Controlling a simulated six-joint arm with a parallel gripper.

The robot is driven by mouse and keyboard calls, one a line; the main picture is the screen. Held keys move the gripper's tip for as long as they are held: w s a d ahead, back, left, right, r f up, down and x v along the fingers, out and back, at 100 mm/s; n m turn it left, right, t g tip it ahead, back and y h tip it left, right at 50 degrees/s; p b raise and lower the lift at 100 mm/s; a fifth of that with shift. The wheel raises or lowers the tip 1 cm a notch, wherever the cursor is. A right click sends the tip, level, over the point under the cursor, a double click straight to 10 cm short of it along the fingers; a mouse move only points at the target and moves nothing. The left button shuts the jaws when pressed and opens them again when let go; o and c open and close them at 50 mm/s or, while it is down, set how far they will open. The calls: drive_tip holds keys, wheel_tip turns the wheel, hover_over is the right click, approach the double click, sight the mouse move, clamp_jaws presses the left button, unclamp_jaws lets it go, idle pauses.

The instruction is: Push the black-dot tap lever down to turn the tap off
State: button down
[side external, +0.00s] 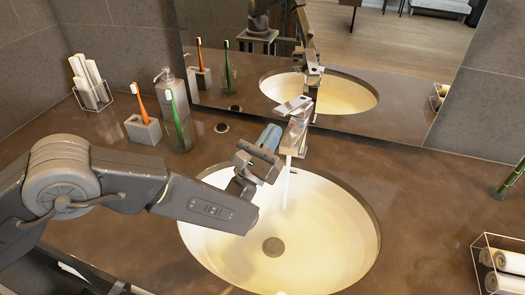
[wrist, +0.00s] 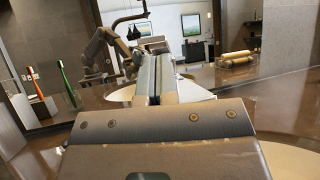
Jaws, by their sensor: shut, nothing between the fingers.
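The chrome tap (side external: 295,134) stands at the back rim of the white basin (side external: 335,215). A thin stream of water (side external: 287,180) falls from it into the basin. Its flat lever (side external: 293,105) sits on top, tilted; I cannot make out a black dot. My gripper (side external: 271,137) is over the back left of the basin, close to the left of the tap, with blue fingertips a little lower than the lever. In the wrist view the fingers (wrist: 167,72) are pressed together and empty, and they hide most of the tap behind them.
Left of the basin stand a toothbrush holder (side external: 143,130), a glass with a green toothbrush (side external: 179,125) and a soap dispenser (side external: 172,92). A mirror (side external: 390,70) rises behind the tap. A rack of rolled towels (side external: 503,262) is at the right.

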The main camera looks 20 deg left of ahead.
drive_tip(key=shift+x, duration=0.95)
drive_tip(key=shift+w+r+g, duration=0.1)
drive_tip(key=shift+r+g, duration=0.4)
drive_tip(key=shift+r+g+y, duration=0.4)
drive_tip(key=shift+r+g, duration=0.35)
drive_tip(key=shift+g, duration=0.15)
drive_tip(key=shift+w+d+r, duration=0.1)
drive_tip(key=shift+w+r, duration=0.1)
drive_tip(key=shift+r, duration=0.55)
approach(281, 112)
drive_tip(key=shift+s+r, duration=0.1)
drive_tip(key=shift+s, duration=0.45)
